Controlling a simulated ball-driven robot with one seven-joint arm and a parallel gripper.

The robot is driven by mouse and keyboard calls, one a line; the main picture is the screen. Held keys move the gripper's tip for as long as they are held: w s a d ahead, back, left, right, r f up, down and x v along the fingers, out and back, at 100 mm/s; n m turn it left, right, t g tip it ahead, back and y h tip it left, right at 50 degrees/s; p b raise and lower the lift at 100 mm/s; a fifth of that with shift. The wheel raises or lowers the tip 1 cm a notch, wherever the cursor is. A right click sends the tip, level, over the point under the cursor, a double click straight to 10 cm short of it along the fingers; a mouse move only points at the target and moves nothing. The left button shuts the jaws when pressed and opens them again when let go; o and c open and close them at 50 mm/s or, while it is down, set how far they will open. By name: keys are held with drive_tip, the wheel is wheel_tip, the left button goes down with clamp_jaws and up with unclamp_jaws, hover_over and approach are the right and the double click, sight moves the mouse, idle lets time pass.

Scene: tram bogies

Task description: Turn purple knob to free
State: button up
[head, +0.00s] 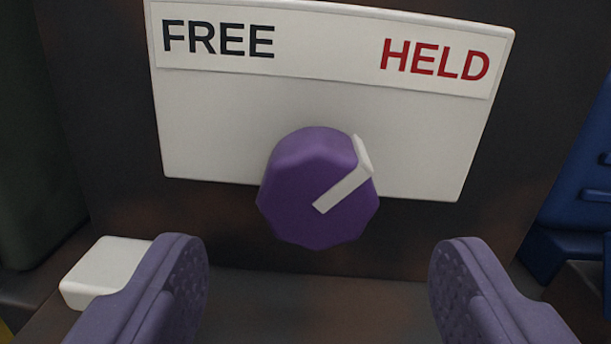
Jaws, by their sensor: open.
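The purple knob (300,190) sits at the lower middle of a white plate (230,130) in the head view. Its white pointer (343,189) points up and to the right, toward the red word HELD (435,60). The black word FREE (218,40) is at the plate's upper left. My gripper (318,270) is open, with one purple finger at lower left and one at lower right. The knob lies between and beyond the fingers, and neither finger visibly touches it. The gap between them is wider than the knob.
A white block (103,272) is at the lower left, partly behind the left finger. A blue part (580,190) stands at the right edge. A dark green surface (30,120) is at the left edge. The dark panel around the plate looks bare.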

sight(318, 210)
drive_tip(key=w+b, duration=0.1)
drive_tip(key=w, duration=0.3)
drive_tip(key=shift+w+a+f+b, duration=0.1)
drive_tip(key=shift+w+f+b, duration=0.05)
drive_tip(key=shift+w+b, duration=0.2)
drive_tip(key=shift+w, duration=0.65)
drive_tip(key=c, duration=1)
